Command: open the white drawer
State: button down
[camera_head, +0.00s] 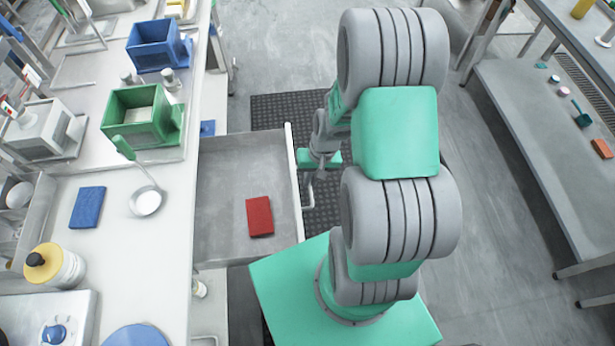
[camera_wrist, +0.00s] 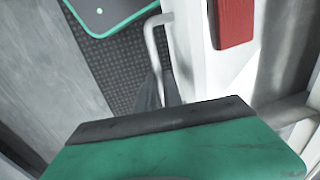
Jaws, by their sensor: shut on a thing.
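The white drawer (camera_head: 294,185) is pulled out from under the counter, its grey inside open to view. Its front edge also shows in the wrist view (camera_wrist: 200,70). A bar handle (camera_head: 309,195) runs along the outer face of the drawer front; one end of it is clear in the wrist view (camera_wrist: 150,35). My gripper (camera_head: 310,170) is at the far part of the handle and shut on it. My arm covers part of the gripper in the head view, and the gripper body hides the grasp in the wrist view (camera_wrist: 162,95).
A red block (camera_head: 259,216) lies inside the drawer. The counter (camera_head: 165,235) holds a green box (camera_head: 137,113), a blue box (camera_head: 153,46) and a ladle (camera_head: 146,200). A dark mat (camera_head: 275,112) lies on the floor. A grey bench (camera_head: 520,130) stands at right, with open floor between.

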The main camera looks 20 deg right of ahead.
jog(key=shift+w+d, duration=0.1)
jog(key=shift+w, duration=0.05)
jog(key=c, duration=1.5)
grip_release()
jog(key=shift+r, duration=0.1)
jog(key=r, duration=0.2)
jog(key=d+r, duration=0.1)
jog(key=r, duration=0.4)
jog(key=shift+s+d+r, duration=0.15)
jog(key=shift+s+r, duration=0.15)
